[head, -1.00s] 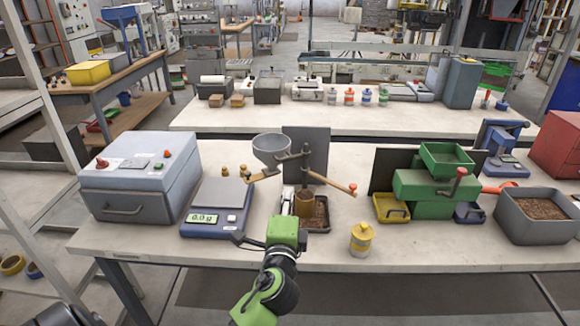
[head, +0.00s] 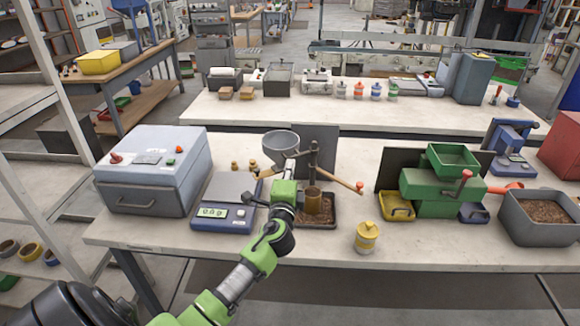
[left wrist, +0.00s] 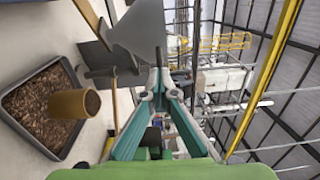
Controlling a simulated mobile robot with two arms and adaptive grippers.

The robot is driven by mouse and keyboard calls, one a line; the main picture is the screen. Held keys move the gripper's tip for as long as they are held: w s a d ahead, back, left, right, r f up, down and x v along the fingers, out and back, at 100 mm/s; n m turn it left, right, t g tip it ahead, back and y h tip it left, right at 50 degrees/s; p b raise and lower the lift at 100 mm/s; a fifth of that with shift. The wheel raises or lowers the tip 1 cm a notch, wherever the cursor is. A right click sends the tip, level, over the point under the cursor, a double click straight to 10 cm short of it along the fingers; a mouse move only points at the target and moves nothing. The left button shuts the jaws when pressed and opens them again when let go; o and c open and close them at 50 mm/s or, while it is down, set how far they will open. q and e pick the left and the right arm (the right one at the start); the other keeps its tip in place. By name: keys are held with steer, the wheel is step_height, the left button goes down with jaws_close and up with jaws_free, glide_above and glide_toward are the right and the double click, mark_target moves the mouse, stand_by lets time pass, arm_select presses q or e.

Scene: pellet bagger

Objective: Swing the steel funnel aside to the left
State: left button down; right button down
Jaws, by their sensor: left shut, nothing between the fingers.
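The steel funnel (head: 281,146) is a grey cone on an arm from the upright post (head: 312,165). It stands above the table, to the left of the post. My left gripper (head: 291,168) is just below and right of the funnel in the head view and partly hides its mount. In the left wrist view the funnel (left wrist: 140,32) shows large and grey just beyond the fingertips (left wrist: 158,82). The left gripper is shut and empty; I cannot tell whether it touches the funnel. My right gripper is not in view.
A brown cup (head: 313,201) stands in a pellet tray (head: 331,221) below the post. A wooden-handled lever (head: 340,178) sticks out to the right. A blue scale (head: 213,220) and a grey box (head: 150,190) stand left. A yellow container (head: 366,237) is at the front.

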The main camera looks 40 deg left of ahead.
mark_target(268, 151)
arm_select(q)
steer(key=shift+a, duration=0.1)
steer(key=a+m+h, duration=0.1)
steer(key=a, duration=0.2)
steer(key=a+t+h, duration=0.1)
steer(key=a, duration=0.2)
steer(key=a+m+h+b, duration=0.1)
steer(key=a+h, duration=0.1)
steer(key=a, duration=0.1)
steer(key=shift+a+m+t, duration=0.3)
steer(key=shift+w+a+b, duration=0.2)
steer(key=shift+w+a, duration=0.05)
steer(key=shift+a, duration=0.3)
steer(key=shift+w+a+b, duration=0.15)
steer(key=shift+w+a, duration=0.05)
steer(key=shift+a, duration=0.35)
